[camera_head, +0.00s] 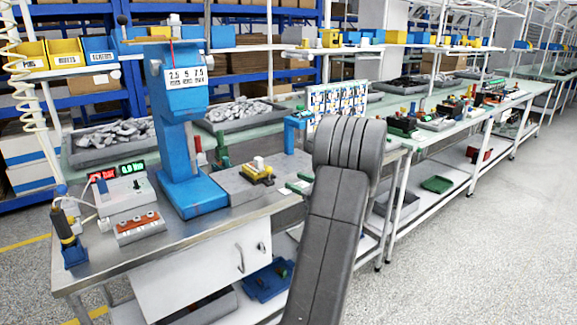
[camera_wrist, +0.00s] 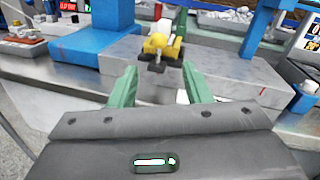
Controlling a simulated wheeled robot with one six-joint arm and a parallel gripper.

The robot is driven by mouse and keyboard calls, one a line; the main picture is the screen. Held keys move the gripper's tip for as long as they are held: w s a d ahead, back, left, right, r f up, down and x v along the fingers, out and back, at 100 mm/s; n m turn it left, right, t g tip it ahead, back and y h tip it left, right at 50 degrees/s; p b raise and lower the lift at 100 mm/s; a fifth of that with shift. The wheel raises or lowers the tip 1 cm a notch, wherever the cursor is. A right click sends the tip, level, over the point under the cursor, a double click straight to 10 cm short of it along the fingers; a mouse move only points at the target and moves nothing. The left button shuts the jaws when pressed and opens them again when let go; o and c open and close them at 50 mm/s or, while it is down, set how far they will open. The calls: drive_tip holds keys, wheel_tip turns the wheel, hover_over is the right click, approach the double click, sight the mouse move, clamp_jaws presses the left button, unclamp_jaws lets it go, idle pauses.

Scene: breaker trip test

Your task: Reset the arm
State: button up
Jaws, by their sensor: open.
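My gripper (camera_wrist: 160,88) shows in the wrist view with its two green fingers spread apart and nothing between them. Beyond the fingertips, a small yellow and black device with a white top (camera_wrist: 160,43) sits on a grey block (camera_wrist: 222,72). In the head view the same yellow device (camera_head: 257,172) rests on the grey block (camera_head: 232,190) on the steel bench. My dark grey arm rises in front of the bench at centre right in the head view. It hides part of the bench, and the gripper is hard to make out there.
A blue press (camera_head: 185,130) stands left of the block. A control box with red and green displays (camera_head: 125,192) and a box with orange parts (camera_head: 138,227) lie further left. Trays of grey parts (camera_head: 238,112) are behind. The floor (camera_head: 480,250) at right is clear.

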sight(271, 170)
drive_tip(key=p+x, duration=0.1)
drive_tip(key=x, duration=1.2)
drive_tip(key=shift+a, duration=0.15)
